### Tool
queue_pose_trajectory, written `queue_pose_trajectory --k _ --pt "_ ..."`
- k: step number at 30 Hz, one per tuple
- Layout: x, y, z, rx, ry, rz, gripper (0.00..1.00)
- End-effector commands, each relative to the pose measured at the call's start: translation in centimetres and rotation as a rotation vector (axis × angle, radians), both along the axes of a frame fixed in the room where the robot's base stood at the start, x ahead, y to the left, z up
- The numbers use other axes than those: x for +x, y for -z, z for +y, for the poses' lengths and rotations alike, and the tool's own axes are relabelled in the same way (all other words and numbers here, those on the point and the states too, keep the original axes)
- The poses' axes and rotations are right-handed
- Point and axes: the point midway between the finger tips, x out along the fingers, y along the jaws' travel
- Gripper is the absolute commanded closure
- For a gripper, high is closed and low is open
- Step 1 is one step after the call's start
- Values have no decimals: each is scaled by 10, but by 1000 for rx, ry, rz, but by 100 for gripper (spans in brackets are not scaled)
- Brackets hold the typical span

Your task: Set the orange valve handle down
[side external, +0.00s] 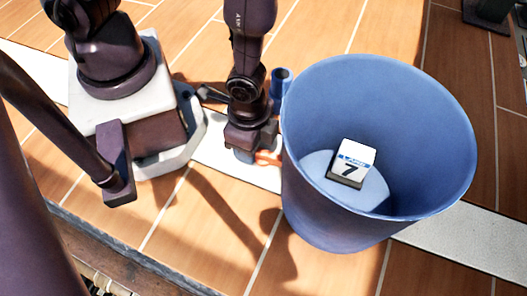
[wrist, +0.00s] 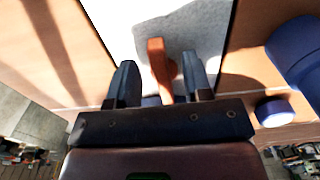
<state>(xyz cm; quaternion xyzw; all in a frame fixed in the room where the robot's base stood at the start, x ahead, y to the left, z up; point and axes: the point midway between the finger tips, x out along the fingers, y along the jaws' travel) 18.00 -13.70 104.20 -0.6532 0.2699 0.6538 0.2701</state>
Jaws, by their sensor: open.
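The orange valve handle (wrist: 156,55) lies between the two fingers of my gripper (wrist: 158,66) in the wrist view, nearer the right finger. A gap shows between it and the left finger. My gripper is open, and its body hides the handle's near end. In the side view my gripper (side external: 252,154) is low beside the blue bin, and only a small orange part of the handle (side external: 268,158) shows next to it. The handle appears to be at or near the floor surface; exact contact cannot be told.
A large blue bin (side external: 300,190) stands just right of my gripper, with a white block marked 7 (side external: 349,165) inside. A blue cylinder (side external: 281,82) stands behind. A short blue piece (wrist: 274,111) is right of my fingers.

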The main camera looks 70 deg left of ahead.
Motion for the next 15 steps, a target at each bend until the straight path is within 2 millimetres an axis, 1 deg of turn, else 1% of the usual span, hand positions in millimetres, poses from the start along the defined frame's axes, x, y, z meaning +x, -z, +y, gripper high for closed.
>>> queue_pose_trajectory --k 3,11,14,15 --pt "0 8 0 1 0 1 54" --pt "0 9 0 -1 0 -1 54" --pt "0 9 0 -1 0 -1 75" --pt "0 9 0 -1 0 -1 84"
